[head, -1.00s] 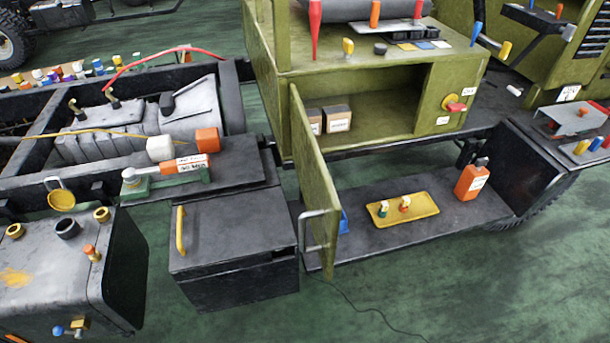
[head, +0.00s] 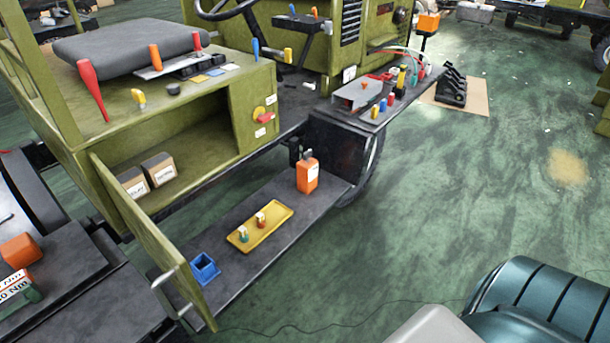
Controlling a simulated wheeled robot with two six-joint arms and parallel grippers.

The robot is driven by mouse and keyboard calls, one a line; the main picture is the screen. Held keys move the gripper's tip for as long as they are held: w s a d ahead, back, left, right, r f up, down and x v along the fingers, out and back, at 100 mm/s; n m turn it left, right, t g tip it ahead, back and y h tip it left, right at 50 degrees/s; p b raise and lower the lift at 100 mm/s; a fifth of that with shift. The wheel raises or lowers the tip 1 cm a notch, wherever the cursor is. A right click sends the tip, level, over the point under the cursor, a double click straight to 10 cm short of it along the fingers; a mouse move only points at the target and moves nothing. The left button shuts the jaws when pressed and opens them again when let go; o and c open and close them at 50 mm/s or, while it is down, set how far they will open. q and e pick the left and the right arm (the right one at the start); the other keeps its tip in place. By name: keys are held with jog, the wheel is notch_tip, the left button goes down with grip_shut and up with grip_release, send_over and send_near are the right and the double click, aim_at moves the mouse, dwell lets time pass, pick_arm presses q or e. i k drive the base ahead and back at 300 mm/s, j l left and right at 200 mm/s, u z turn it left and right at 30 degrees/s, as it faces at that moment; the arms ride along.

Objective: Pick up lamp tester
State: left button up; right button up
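An orange box-shaped device (head: 307,175) with a white label and a small dark top stands upright on the dark step (head: 285,215) of the green vehicle. It looks like the lamp tester, but its label is too small to read. It stands near the right end of the step, beyond a yellow tray (head: 275,228) that holds two small bulb-like parts. Neither of my grippers is in view, and nothing touches the orange device.
An open green door (head: 150,240) stands out over the step's left end, beside a blue square holder (head: 204,267). A shelf with tools (head: 362,95) is behind the device to the right. The green floor (head: 440,210) in front is largely clear.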

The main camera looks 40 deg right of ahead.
aim_at(307, 173)
jog(key=i+l, duration=0.1)
jog(key=l, duration=0.4)
jog(key=i+l, duration=0.1)
jog(key=l, duration=0.45)
jog(key=i+l, duration=0.1)
jog(key=l, duration=0.4)
jog(key=i+l, duration=0.1)
jog(key=l, duration=0.45)
